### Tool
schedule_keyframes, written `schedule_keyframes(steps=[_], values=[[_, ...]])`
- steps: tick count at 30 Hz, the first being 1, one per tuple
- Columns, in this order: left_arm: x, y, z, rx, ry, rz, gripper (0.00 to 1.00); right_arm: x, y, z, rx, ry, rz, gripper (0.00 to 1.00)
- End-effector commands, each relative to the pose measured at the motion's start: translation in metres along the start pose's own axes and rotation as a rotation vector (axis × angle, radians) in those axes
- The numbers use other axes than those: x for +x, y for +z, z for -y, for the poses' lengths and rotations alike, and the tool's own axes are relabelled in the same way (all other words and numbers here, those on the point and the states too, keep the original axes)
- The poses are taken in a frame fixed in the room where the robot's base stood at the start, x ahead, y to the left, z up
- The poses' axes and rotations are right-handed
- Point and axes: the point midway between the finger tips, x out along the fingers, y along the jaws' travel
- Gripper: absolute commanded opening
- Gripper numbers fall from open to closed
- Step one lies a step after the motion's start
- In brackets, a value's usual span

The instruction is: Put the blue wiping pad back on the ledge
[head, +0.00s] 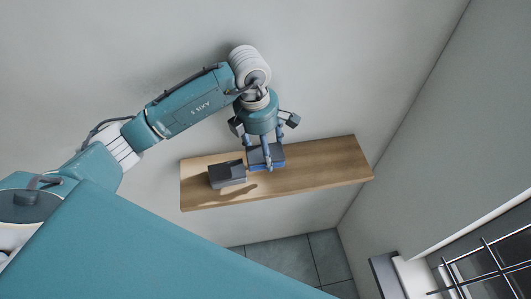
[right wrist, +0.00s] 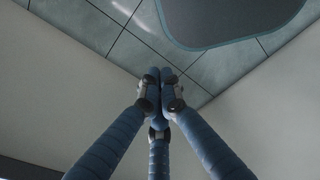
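The blue wiping pad (head: 277,158), a dark grey block with a blue lower edge, is at the wooden ledge (head: 320,165) in the head view. My left gripper (head: 266,158) is over it from the wall side, one finger across its front face and the other fingers reaching to its back. It looks shut on the pad. I cannot tell whether the pad touches the ledge. My right gripper (right wrist: 160,97) shows in the right wrist view, its fingertips together with nothing between them.
A dark grey block (head: 227,173) lies on the ledge just left of the pad. The ledge's right part is bare. The wall is behind it, a side wall (head: 440,130) is at right, and a barred window (head: 490,265) is at lower right. Floor tiles (head: 300,258) show below.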

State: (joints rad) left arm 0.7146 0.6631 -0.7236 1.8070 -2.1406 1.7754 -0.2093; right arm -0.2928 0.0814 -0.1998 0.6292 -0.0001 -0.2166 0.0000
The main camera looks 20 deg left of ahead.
Motion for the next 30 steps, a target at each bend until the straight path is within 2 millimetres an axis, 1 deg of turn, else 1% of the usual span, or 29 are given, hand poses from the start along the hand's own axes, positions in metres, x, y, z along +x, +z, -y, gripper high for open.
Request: schedule_keyframes(steps=[1, 4, 7, 10, 12, 15, 22, 23, 24, 25, 30], values=[[0.003, -0.001, 0.001, 0.000, -0.002, -0.001, 0.40, -0.002, -0.009, -0.001, 0.000, 0.001, -0.012, 0.00], [0.014, -0.003, 0.002, 0.001, -0.003, -0.004, 0.40, -0.007, -0.013, -0.001, 0.000, 0.001, -0.017, 0.00], [0.029, -0.004, 0.002, 0.000, -0.005, -0.002, 0.40, -0.013, -0.007, 0.000, 0.000, 0.000, -0.005, 0.00], [0.038, -0.005, 0.001, 0.001, -0.002, -0.001, 0.40, -0.016, 0.006, 0.002, 0.000, -0.003, 0.014, 0.00], [0.041, -0.005, 0.000, 0.001, 0.000, 0.000, 0.40, -0.016, 0.016, 0.004, 0.000, -0.005, 0.027, 0.00], [0.042, -0.005, 0.000, 0.002, 0.000, 0.000, 0.40, -0.016, 0.023, 0.005, 0.000, -0.006, 0.038, 0.00], [0.046, -0.005, 0.000, 0.002, 0.001, 0.000, 0.40, -0.010, 0.018, 0.004, 0.000, -0.005, 0.030, 0.00], [0.044, -0.005, 0.000, 0.002, 0.001, 0.000, 0.69, -0.011, 0.017, 0.004, 0.000, -0.005, 0.028, 0.00], [0.044, -0.005, 0.000, 0.002, 0.000, 0.000, 0.77, -0.012, 0.015, 0.004, 0.000, -0.004, 0.025, 0.00], [0.044, -0.005, 0.000, 0.002, 0.000, 0.000, 0.83, -0.012, 0.013, 0.003, 0.000, -0.004, 0.022, 0.00], [0.044, -0.005, 0.000, 0.002, 0.000, 0.000, 0.84, -0.012, 0.006, 0.002, 0.000, -0.003, 0.012, 0.00]])
